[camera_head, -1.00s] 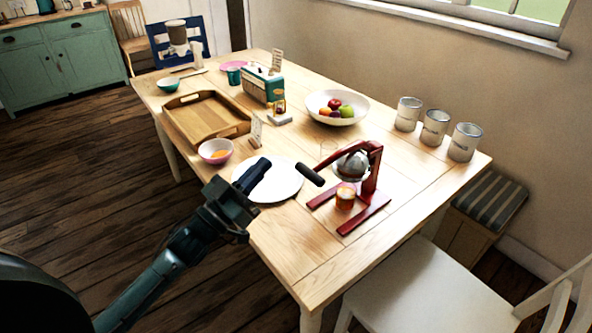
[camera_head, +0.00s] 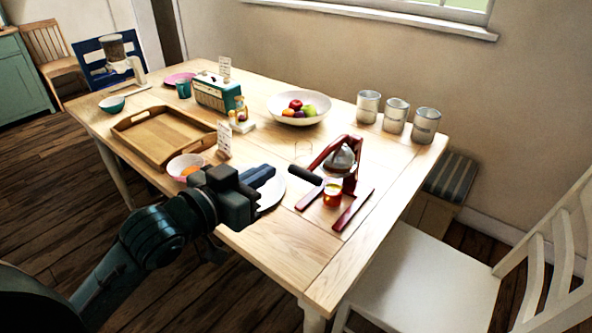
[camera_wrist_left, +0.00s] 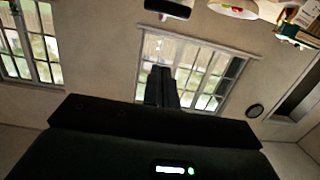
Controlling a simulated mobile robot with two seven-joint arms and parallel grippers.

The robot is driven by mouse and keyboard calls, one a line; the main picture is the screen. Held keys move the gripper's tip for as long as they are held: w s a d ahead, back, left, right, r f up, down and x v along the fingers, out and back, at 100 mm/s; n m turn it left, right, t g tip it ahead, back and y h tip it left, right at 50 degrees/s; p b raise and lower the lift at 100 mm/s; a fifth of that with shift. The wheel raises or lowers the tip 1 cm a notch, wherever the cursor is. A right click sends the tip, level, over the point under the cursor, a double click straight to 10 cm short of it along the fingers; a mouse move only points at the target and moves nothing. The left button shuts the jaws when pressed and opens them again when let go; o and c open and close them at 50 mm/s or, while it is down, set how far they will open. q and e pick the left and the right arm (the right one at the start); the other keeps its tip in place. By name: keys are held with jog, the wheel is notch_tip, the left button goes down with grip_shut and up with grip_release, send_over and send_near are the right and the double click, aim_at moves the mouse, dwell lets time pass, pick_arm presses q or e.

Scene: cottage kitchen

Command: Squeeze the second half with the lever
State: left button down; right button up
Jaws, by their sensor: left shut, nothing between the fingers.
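The red lever juicer (camera_head: 330,160) stands on the table with its lever raised. The lever's black handle (camera_head: 305,175) sticks out toward the left, and a silver dome (camera_head: 342,159) sits under its arm. A small glass with orange contents (camera_head: 332,195) stands at the juicer's base. My left gripper (camera_head: 268,180) is shut and empty, just left of the handle and apart from it, over the white plate (camera_head: 270,205). Its closed fingers also show in the left wrist view (camera_wrist_left: 161,88). A bowl with an orange piece (camera_head: 186,167) is partly hidden by my arm. My right gripper is not in view.
A wooden tray (camera_head: 150,150), a radio (camera_head: 217,93) and a fruit bowl (camera_head: 299,118) stand farther back. Three canisters (camera_head: 396,115) line the wall side. A white chair (camera_head: 425,275) stands at the front right. The front table end is clear.

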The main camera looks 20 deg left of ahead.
pick_arm(q)
send_over(302, 174)
jog(key=s, duration=0.2)
jog(key=f, duration=0.5)
jog(key=shift+a+f, duration=0.1)
jog(key=shift+a, duration=0.15)
jog(key=shift+f, duration=1.05)
jog(key=shift+r, duration=0.1)
